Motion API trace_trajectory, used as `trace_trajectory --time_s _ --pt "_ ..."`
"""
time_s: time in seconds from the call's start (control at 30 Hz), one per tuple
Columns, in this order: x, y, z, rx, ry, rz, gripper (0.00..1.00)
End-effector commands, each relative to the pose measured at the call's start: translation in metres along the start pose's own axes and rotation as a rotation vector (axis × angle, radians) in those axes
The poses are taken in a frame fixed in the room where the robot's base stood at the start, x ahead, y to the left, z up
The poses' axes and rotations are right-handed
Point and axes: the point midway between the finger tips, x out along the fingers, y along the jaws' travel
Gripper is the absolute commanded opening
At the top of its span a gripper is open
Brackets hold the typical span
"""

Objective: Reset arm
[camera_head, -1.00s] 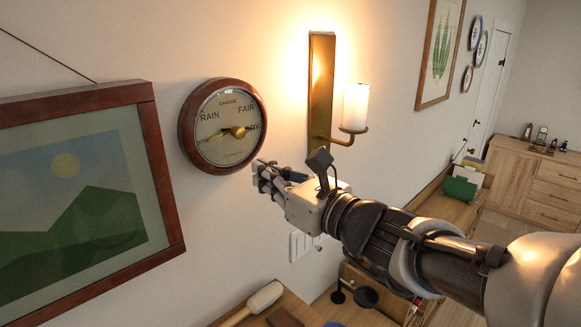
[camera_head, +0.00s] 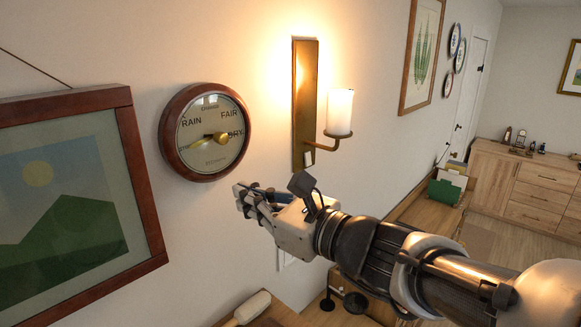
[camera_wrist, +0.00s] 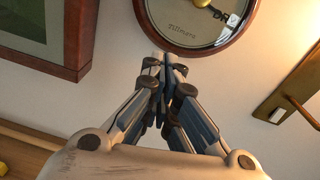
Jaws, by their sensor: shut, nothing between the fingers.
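My gripper (camera_head: 243,198) is shut and empty in the head view, with my arm reaching in from the lower right. Its fingertips are just below and right of the round wooden-rimmed barometer (camera_head: 205,132) on the wall, apart from it. In the wrist view my gripper (camera_wrist: 166,62) points up with its fingers together, and the lower part of the barometer (camera_wrist: 195,45) shows just beyond the tips. The dial reads RAIN, FAIR and DRY and has a brass hand and knob.
A framed landscape picture (camera_head: 128,180) hangs left of the barometer. A brass wall sconce (camera_head: 305,105) with a lit candle (camera_head: 340,112) stands out right of it, above my arm. A wooden surface with a mallet (camera_head: 247,308) lies below. A wooden cabinet (camera_head: 495,185) stands far right.

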Motion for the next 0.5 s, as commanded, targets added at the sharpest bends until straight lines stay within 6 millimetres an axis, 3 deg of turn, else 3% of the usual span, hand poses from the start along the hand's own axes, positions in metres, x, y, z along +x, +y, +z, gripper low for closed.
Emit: trace_trajectory --time_s 0.2,0.3,0.5 --pt "-0.036 0.07 -0.098 -0.466 0.175 0.213 0.0" --pt "-0.061 0.096 -0.148 -0.703 0.263 0.33 0.0" --pt "-0.122 0.125 -0.252 -1.161 0.442 0.586 0.0"
